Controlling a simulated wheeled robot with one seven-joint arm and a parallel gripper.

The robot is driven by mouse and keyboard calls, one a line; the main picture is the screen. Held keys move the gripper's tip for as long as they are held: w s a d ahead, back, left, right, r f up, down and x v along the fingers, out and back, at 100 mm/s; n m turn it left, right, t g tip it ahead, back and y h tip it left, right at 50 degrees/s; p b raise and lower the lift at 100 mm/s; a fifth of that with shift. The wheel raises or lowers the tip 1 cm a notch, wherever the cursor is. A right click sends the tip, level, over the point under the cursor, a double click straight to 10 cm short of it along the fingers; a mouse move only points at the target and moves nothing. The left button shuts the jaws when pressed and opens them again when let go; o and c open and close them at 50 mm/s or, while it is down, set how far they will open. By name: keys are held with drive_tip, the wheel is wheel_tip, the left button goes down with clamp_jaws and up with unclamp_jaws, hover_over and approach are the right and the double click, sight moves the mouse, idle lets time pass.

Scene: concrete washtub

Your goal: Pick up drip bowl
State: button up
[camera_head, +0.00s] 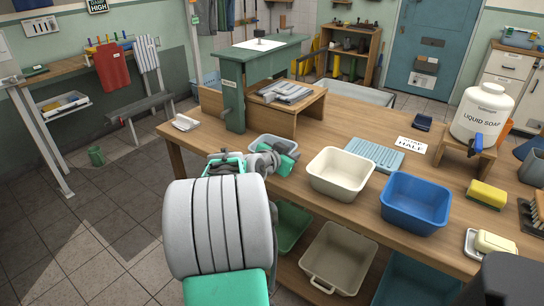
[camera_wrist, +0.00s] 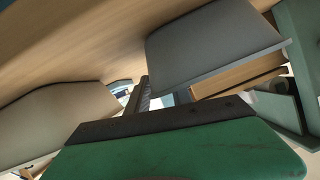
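A small pale grey bowl (camera_head: 262,139), likely the drip bowl, sits on the wooden table, left of the cream basin. My arm and gripper partly hide it. My gripper (camera_head: 285,160), green and grey, is at the bowl's near side in the head view and overlaps it. I cannot tell whether they touch. In the wrist view, a grey container (camera_wrist: 210,45), probably the same bowl, is upper right, beyond the green and dark gripper body. A narrow dark finger (camera_wrist: 139,97) points toward it. The gap between the fingers is not clear, and nothing is visibly held.
A cream basin (camera_head: 341,173) and a blue basin (camera_head: 415,203) stand right of the bowl. A ribbed blue tray (camera_head: 374,155) lies behind them. A green stand (camera_head: 233,92) rises behind the bowl. A liquid soap jug (camera_head: 482,112) stands at right. Tubs sit on the shelf below.

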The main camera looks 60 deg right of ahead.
clamp_jaws()
idle(1.2)
